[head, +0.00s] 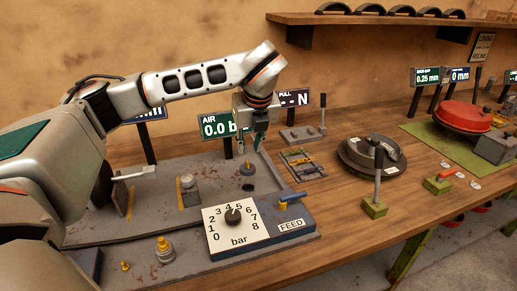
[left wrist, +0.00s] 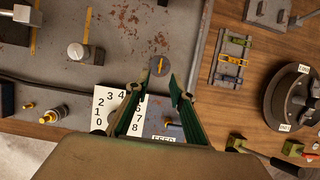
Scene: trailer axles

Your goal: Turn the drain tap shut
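A small round grey fitting with a yellow bar across its top (head: 247,170) stands on the grey plate; it looks like the drain tap, though no label on it is readable. In the left wrist view the tap (left wrist: 160,66) shows from above, its yellow bar lying roughly up and down the picture. My left gripper (head: 250,149) points down above the tap, apart from it. In the left wrist view the left gripper (left wrist: 157,84) is open with nothing between its green-padded fingers. My right gripper is in neither view.
An AIR display (head: 219,126) reading 0.0 stands behind. A grey post (head: 187,184) is to the left. A dark drum (head: 369,160) and levers are to the right.

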